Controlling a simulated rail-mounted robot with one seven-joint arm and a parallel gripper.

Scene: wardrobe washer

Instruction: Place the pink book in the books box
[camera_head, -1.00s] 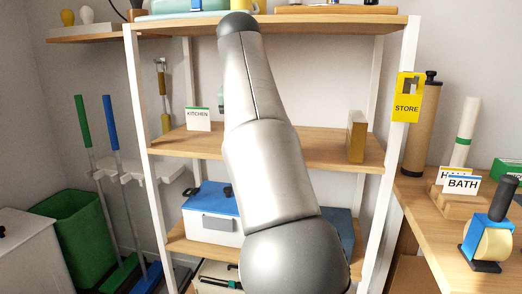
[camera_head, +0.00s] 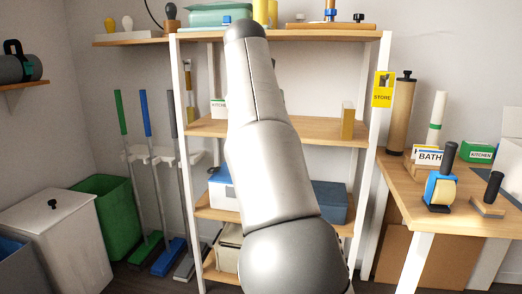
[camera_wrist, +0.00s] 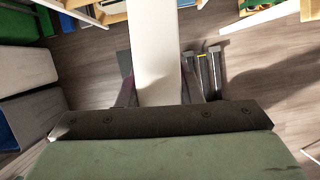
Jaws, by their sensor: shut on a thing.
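In the wrist view my gripper (camera_wrist: 160,92) is shut on a long pale slab (camera_wrist: 160,45), held between the two fingers, with dark purplish strips at its sides. I take it to be the pink book seen edge-on; no clearly pink face shows. It is held above the floor, with nothing seen touching it. In the head view my arm stands in front of the shelf and my gripper is not visible. No box with a readable books label shows.
The wooden shelf unit (camera_head: 290,128) holds a blue box (camera_head: 331,200) low at the right and a small tan block (camera_head: 348,122) on the middle shelf. A green bin (camera_head: 112,210) and white bin (camera_head: 52,225) stand left. A table (camera_head: 455,215) with labelled boxes stands right.

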